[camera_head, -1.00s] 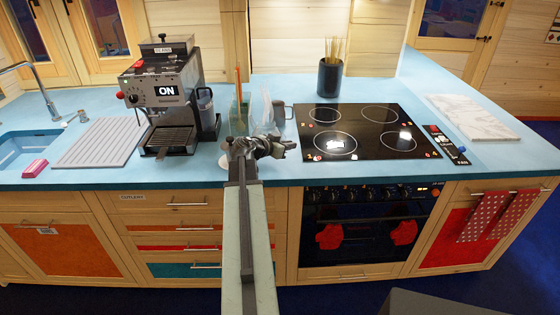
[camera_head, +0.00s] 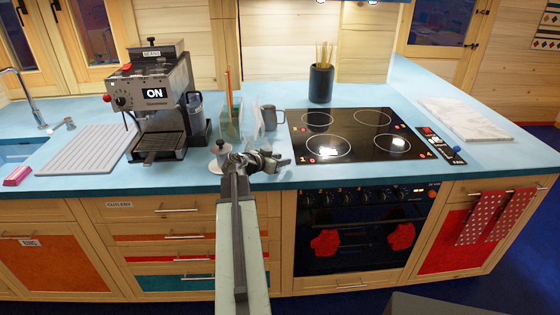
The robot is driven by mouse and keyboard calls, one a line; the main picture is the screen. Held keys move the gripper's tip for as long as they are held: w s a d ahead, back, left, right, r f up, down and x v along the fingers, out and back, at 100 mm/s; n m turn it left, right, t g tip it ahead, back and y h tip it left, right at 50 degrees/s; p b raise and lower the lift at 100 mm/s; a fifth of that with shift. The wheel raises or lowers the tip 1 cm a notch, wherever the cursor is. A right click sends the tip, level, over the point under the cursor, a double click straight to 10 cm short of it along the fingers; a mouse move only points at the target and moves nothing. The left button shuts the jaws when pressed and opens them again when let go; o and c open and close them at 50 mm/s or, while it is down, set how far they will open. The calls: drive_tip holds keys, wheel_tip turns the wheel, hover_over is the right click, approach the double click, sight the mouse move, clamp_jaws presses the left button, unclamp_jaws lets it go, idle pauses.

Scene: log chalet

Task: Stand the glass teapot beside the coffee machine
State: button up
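The coffee machine (camera_head: 152,97), black and silver with a lit "ON" display, stands on the blue counter (camera_head: 300,178) at the left. My gripper (camera_head: 272,160) is over the counter's front part, right of the machine and left of the cooktop. Its fingers are small and dark, and I cannot tell whether they are open or shut. I cannot make out the glass teapot for certain. A grey knob (camera_head: 223,147) above a pale round edge shows just left of my gripper, partly hidden by my arm. Clear, pale upright shapes (camera_head: 257,117) stand behind the gripper.
A grey mug (camera_head: 270,117) stands behind my gripper, near a greenish holder (camera_head: 230,122) with an orange stick. The black cooktop (camera_head: 352,137) lies to the right, with a dark utensil pot (camera_head: 320,83) behind it. A ribbed grey mat (camera_head: 85,148) lies left of the machine.

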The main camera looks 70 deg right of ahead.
drive_tip(key=shift+r, duration=0.1)
drive_tip(key=shift+w+a+r+p, duration=0.1)
drive_tip(key=shift+a+r+p, duration=0.1)
drive_tip(key=shift+a+p, duration=0.1)
drive_tip(key=p+v, duration=0.4)
drive_tip(key=v, duration=0.6)
drive_tip(key=shift+w+a+r, duration=0.1)
drive_tip(key=shift+a+r, duration=0.05)
drive_tip(key=shift+r, duration=0.05)
drive_tip(key=shift+w+a, duration=0.15)
drive_tip(key=shift+a, duration=0.2)
